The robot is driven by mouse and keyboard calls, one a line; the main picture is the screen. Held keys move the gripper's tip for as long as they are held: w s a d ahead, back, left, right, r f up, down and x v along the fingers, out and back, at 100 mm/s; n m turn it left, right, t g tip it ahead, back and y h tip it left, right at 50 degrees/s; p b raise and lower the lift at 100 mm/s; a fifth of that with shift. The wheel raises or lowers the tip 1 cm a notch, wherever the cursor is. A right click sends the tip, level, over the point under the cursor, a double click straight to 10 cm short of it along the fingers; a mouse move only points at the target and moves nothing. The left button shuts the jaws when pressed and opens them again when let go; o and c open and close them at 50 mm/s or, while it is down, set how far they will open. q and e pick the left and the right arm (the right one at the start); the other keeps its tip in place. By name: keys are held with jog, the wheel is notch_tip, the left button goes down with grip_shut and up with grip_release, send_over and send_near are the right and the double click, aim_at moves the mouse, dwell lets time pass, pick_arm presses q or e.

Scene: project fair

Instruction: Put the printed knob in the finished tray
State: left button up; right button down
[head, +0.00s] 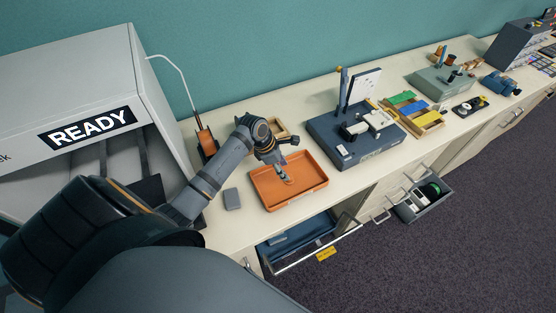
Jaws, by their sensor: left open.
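An orange tray (307,175) lies on the counter near the middle of the head view; I see no label naming it the finished tray. My left gripper (284,160) reaches in from the left and hangs over the tray's back left part, open. A small light grey piece shows just below the gripper, over the tray floor. I cannot tell whether it is the printed knob or a fingertip, or whether it touches the tray. No other thing is clearly the knob. My right gripper is out of view.
A large grey machine marked READY (92,128) stands at left. A small grey block (232,199) lies left of the tray. A dark blue base (356,148) with an upright stand is to its right. Open drawers (318,244) stick out below the counter's front edge.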

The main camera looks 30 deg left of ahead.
pick_arm(q)
jog(key=v, duration=0.7)
jog(key=shift+r+b, duration=0.2)
jog(key=shift+b, duration=0.1)
jog(key=shift+s+a, duration=0.1)
